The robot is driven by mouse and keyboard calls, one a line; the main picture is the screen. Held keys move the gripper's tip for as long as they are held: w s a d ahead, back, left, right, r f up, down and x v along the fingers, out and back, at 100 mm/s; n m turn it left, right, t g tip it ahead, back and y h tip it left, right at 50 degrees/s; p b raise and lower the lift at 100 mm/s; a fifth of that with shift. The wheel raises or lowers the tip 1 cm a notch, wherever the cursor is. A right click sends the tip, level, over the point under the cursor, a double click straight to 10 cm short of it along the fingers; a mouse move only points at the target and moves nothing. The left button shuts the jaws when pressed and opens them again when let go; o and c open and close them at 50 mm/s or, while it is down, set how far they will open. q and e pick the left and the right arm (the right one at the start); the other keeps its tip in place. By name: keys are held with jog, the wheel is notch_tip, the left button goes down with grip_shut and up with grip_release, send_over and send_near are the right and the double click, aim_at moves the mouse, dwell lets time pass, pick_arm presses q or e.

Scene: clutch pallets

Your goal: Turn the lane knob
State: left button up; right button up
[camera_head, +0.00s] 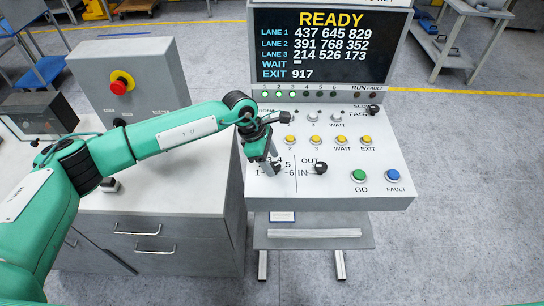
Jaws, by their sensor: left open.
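The lane knob sits among the labels 1 to 6 on the lower left of the white sloped panel (385,185). My left gripper (271,166) is right over that spot and hides most or all of the knob. The gripper points down with its jaws open. I cannot tell whether its fingers stand around the knob or touch it. A black knob (320,168) beside the OUT and IN labels is just to the right. My right gripper is not in view.
The screen (325,50) above the panel reads READY. Yellow buttons (315,141), a green GO button (359,176) and a blue FAULT button (392,175) are on the panel. A grey box with a red stop button (121,83) stands on the left cabinet (165,195).

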pick_arm(q)
jog(key=shift+d+f, duration=0.25)
jog(key=shift+f, duration=0.35)
jog(key=c, duration=1)
jog(key=shift+o, duration=0.2)
